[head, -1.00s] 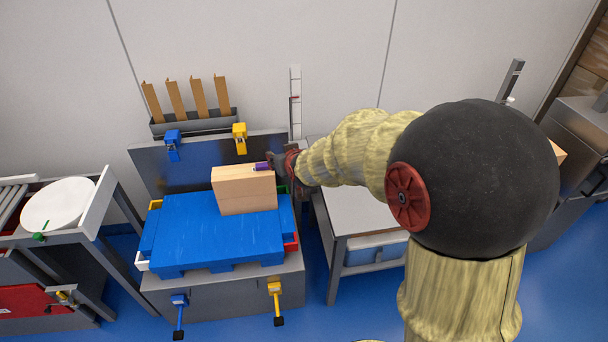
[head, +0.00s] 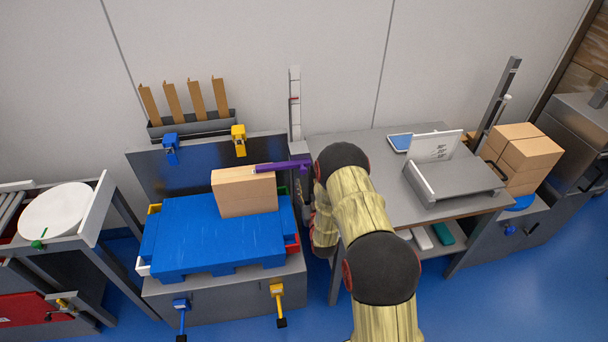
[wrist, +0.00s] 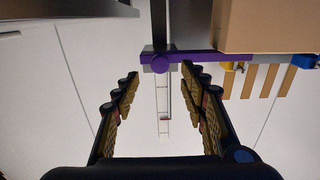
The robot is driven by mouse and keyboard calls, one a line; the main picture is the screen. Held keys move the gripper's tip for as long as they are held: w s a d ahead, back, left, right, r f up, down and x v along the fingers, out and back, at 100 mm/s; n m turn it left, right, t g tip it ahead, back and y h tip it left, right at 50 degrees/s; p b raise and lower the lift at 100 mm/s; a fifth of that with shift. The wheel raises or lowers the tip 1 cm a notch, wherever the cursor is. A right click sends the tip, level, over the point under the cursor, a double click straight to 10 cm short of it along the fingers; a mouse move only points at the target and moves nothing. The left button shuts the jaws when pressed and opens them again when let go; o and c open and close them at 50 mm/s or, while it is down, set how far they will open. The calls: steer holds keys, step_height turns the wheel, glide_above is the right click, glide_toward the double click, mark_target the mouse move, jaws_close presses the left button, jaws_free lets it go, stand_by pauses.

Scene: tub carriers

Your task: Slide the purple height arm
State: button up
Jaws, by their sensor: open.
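The purple height arm (head: 285,166) runs level from a carton (head: 245,192) to the upright post (head: 295,105) right of it in the head view. Its left end lies at the carton's top edge. I cannot tell any contact.
The carton stands on a blue tub carrier (head: 185,235). Yellow (head: 239,138) and blue (head: 171,147) clamps sit on the panel behind. A side table (head: 390,205) with a grey tray (head: 455,180) lies to the right. Several cartons (head: 522,155) stand farther right.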

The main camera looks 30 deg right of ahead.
mark_target(304, 172)
steer(key=shift+b+x, duration=0.8)
steer(key=shift+x, duration=2.8)
steer(key=shift+c, duration=0.4)
jaws_close()
